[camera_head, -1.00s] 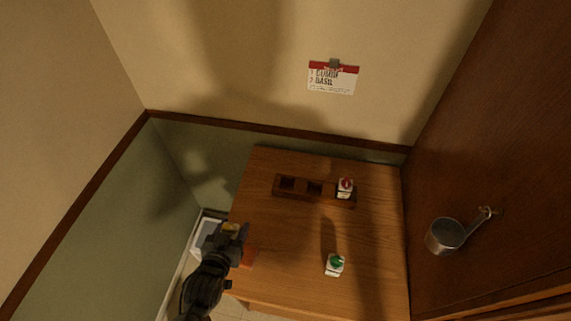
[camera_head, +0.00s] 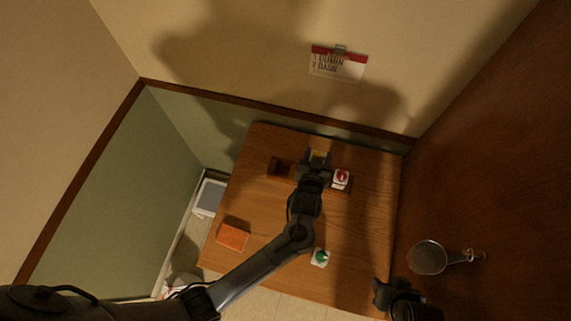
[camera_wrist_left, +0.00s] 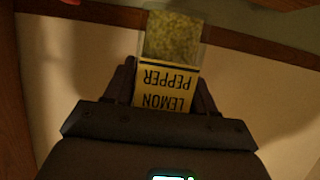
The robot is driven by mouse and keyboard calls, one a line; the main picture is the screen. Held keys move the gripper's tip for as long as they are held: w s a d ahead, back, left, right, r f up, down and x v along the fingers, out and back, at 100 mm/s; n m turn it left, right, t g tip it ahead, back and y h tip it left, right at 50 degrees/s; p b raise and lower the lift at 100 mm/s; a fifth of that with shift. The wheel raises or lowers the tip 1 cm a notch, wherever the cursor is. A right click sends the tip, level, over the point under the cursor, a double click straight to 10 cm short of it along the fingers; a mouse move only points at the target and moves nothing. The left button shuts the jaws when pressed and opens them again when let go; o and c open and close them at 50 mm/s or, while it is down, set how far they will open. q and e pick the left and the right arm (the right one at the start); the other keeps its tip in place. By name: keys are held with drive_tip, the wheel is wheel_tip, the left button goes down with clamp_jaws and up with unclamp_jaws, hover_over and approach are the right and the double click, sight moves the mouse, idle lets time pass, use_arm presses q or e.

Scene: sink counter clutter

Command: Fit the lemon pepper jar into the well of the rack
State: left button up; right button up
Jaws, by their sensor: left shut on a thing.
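The lemon pepper jar (camera_wrist_left: 168,75) has a yellow label and clear walls with a speckled filling. My left gripper (camera_head: 318,158) is shut on it, and the jar's yellow top (camera_head: 319,154) shows between the fingers in the head view. The left gripper (camera_wrist_left: 166,92) also shows in the wrist view. It is over or just behind the middle of the dark wooden rack (camera_head: 280,168); the arm hides the rack's middle. The rack's left well is empty. A jar with a red lid (camera_head: 341,177) stands at the rack's right end. My right gripper (camera_head: 383,294) is at the bottom right, its jaws unclear.
A green-lidded jar (camera_head: 320,257) stands near the table's front, beside my left arm. An orange block (camera_head: 232,236) lies at the front left. A metal pan (camera_head: 428,257) hangs at the right. A card (camera_head: 338,65) hangs on the wall.

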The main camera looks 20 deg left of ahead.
use_arm(q)
drive_tip(key=a+f+b, duration=1)
drive_tip(key=a+b, duration=0.1)
drive_tip(key=shift+s+f, duration=0.1)
drive_tip(key=shift+f, duration=0.3)
use_arm(e)
wheel_tip(320, 180, down, 12)
drive_tip(key=shift+w+r, duration=0.1)
drive_tip(key=shift+w, duration=0.05)
use_arm(q)
drive_tip(key=shift+r, duration=0.1)
use_arm(e)
drive_tip(key=shift+r, duration=0.1)
use_arm(q)
drive_tip(key=o, duration=1.1)
